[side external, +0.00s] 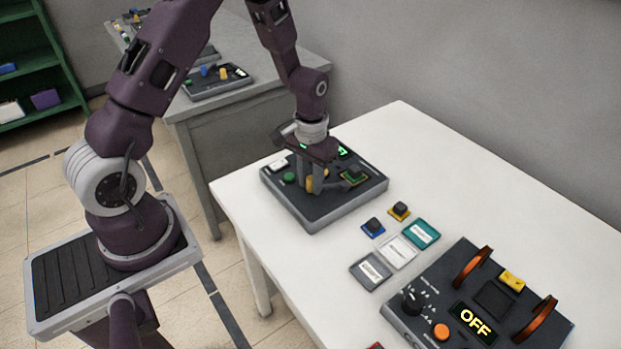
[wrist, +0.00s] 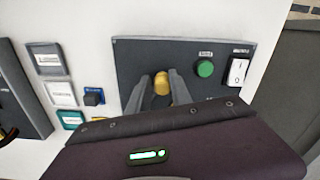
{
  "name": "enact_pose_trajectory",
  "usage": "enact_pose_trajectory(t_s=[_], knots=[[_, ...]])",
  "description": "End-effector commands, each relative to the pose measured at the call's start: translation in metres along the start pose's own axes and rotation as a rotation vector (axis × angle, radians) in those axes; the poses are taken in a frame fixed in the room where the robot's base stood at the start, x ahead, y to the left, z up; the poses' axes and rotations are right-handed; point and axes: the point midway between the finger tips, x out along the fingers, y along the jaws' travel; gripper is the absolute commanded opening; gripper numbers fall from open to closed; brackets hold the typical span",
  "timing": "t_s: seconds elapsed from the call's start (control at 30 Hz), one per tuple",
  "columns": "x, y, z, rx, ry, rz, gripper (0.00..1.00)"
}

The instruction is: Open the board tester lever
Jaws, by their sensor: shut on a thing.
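The board tester (side external: 312,215) is a dark grey box at the far left end of the white table, and it also shows in the wrist view (wrist: 132,55). Its yellow lever (wrist: 161,83) sits between the two fingers of my gripper (wrist: 161,78). In the side view my gripper (side external: 315,180) points down over the tester, shut on the lever, which it partly hides. A green button (wrist: 205,68) and a white rocker switch (wrist: 238,68) are beside the lever. A small board (side external: 354,176) sits on the tester's right side. The lever's exact angle is hard to tell.
A second device (side external: 472,300) with an OFF display and two copper rings stands at the table's front right. Between the devices lie labelled tiles (side external: 398,251) and two small boards, one blue (side external: 373,228) and one yellow (side external: 399,210). The table's back right is clear.

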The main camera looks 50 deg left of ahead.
Motion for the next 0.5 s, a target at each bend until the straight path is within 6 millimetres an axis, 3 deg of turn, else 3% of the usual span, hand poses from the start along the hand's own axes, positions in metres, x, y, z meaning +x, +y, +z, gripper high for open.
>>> enact_pose_trajectory(t_s=[0.5], knots=[[-0.0018, -0.0039, -0.0043, -0.045, 0.017, -0.006, 0.0]])
